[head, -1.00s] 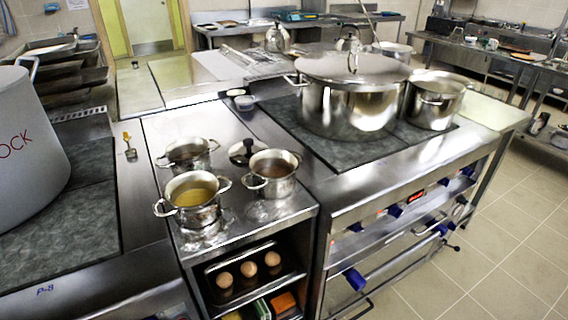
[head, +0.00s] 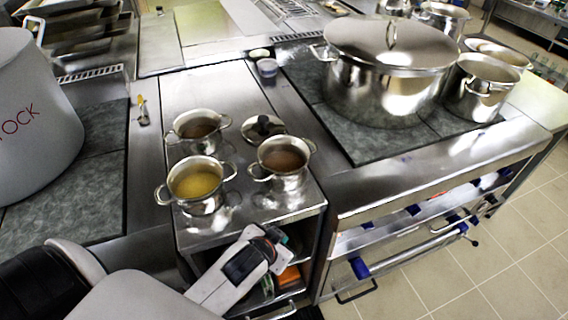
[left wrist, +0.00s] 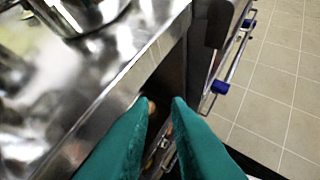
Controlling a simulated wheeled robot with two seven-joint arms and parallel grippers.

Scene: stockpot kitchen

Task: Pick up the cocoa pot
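Three small two-handled steel pots stand on the narrow steel counter in the head view. The front left pot (head: 196,186) holds yellow liquid. The back left pot (head: 198,131) and the right pot (head: 283,163) hold brown liquid; I cannot tell which is cocoa. My left gripper (head: 279,240) is at the counter's front edge, below and in front of the right pot, touching no pot. In the left wrist view its teal fingers (left wrist: 161,102) are apart, with nothing held between them. A pot's base (left wrist: 82,18) shows at the top left there. My right gripper is out of view.
A black-knobbed lid (head: 264,128) lies behind the right pot. A large lidded stockpot (head: 385,85) stands on the right stove, with a smaller pot (head: 480,88) beside it. A big grey pot (head: 35,120) is at the left. Open shelves lie under the counter's front edge.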

